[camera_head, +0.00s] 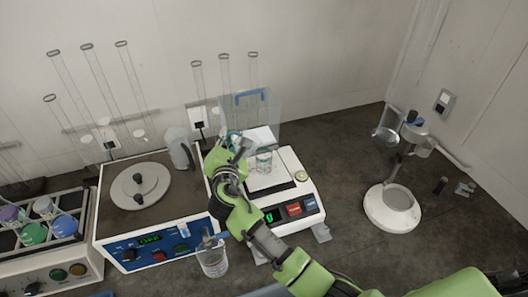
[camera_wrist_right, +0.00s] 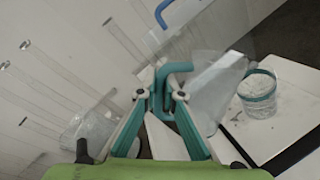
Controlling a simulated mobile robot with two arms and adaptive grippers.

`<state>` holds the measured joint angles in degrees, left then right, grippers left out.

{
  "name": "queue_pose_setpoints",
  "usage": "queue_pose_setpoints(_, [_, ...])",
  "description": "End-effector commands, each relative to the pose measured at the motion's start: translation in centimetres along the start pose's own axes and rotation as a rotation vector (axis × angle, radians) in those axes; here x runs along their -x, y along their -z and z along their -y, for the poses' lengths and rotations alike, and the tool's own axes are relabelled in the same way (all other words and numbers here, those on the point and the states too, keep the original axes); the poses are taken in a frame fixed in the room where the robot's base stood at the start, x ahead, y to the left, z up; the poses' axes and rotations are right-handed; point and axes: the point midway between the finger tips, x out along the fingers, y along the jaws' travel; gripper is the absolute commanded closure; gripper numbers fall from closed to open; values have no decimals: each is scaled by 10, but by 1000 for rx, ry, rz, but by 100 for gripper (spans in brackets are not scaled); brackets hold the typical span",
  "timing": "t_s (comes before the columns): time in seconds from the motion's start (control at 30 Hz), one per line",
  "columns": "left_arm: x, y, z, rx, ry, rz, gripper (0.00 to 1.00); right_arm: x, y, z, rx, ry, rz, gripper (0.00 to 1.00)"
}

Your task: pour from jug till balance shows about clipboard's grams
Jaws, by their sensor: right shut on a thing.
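My right gripper (camera_wrist_right: 162,92) is shut on the teal handle (camera_wrist_right: 176,68) of a clear jug (camera_wrist_right: 214,84). The jug looks tilted, with its body towards the glass beaker (camera_wrist_right: 258,95). That beaker (camera_head: 264,160) stands on the pan of the white balance (camera_head: 290,190). In the head view the right gripper (camera_head: 222,160) is just left of the beaker and mostly hides the jug. I cannot tell whether anything flows. The balance's green display (camera_head: 269,216) is lit, but its number is too small to read. I cannot make out a clipboard. My left gripper is not in view.
A clear draft shield (camera_head: 262,108) with a blue handle stands behind the balance. A blue-and-white device (camera_head: 150,250) is to the left, with a glass beaker (camera_head: 212,262) in front. A white-based stand (camera_head: 392,208) is at right. The counter between balance and stand is clear.

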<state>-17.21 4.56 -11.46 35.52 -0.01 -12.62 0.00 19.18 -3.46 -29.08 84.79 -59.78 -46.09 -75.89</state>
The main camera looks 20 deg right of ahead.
Motion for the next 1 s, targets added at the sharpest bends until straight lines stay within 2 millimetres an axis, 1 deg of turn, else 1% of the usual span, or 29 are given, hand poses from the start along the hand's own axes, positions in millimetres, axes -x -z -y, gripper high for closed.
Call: queue_pose_setpoints(1.0, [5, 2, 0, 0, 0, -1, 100, 0, -11, -2, -66, -3, -10, 100])
